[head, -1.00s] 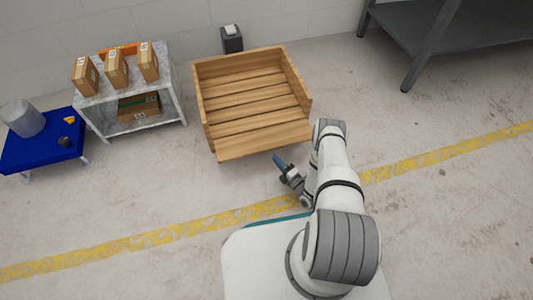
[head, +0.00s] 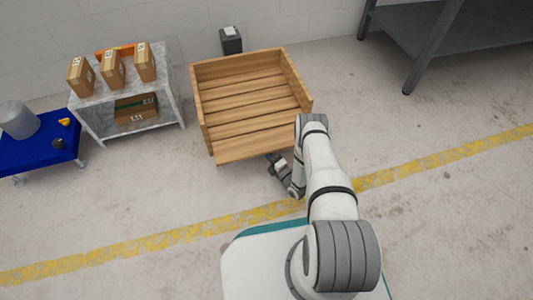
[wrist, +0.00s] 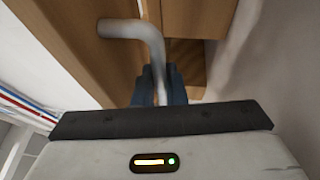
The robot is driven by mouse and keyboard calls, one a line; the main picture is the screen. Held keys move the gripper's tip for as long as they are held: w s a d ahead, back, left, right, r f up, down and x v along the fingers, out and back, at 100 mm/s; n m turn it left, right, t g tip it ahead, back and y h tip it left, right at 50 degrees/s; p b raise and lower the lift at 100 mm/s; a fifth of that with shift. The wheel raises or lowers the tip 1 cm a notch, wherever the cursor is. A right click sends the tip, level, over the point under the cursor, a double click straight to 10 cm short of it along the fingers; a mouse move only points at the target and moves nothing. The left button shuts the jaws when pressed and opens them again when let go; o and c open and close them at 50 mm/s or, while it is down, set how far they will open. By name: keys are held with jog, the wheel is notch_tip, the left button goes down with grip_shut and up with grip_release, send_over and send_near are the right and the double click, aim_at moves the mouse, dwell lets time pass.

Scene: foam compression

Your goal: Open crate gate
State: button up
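A light wooden slatted crate (head: 199,104) stands on the floor ahead. A wide plank panel, the gate (head: 255,144), forms its front side. In the wrist view, a grey bent metal handle (wrist: 140,30) stands out from the wood and runs down between my fingers. My gripper (head: 272,158) is at the crate's lower front edge in the head view. In the wrist view, its dark blue fingers (wrist: 161,80) lie close on both sides of the handle bar, with only a narrow strip of the bar showing, and look shut on it. The fingertip contact is partly hidden.
A marble-look shelf (head: 160,62) with cardboard boxes stands left of the crate. A blue table (head: 30,156) with a grey cylinder is farther left. A dark bin (head: 231,42) stands behind the crate. A grey metal bench (head: 430,50) is at the back right. Floor on the right is clear.

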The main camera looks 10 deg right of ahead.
grip_shut()
jog(key=shift+s+d+r+g+p, duration=0.1)
jog(key=shift+r+g+p, duration=0.4)
jog(key=shift+p, duration=0.65)
jog(key=shift+s+r+m+g+h+p, duration=0.1)
jog(key=shift+r+m+g+h+p, duration=0.3)
jog(key=shift+p, duration=0.55)
jog(key=shift+f+h, duration=0.1)
jog(key=shift+h, duration=0.2)
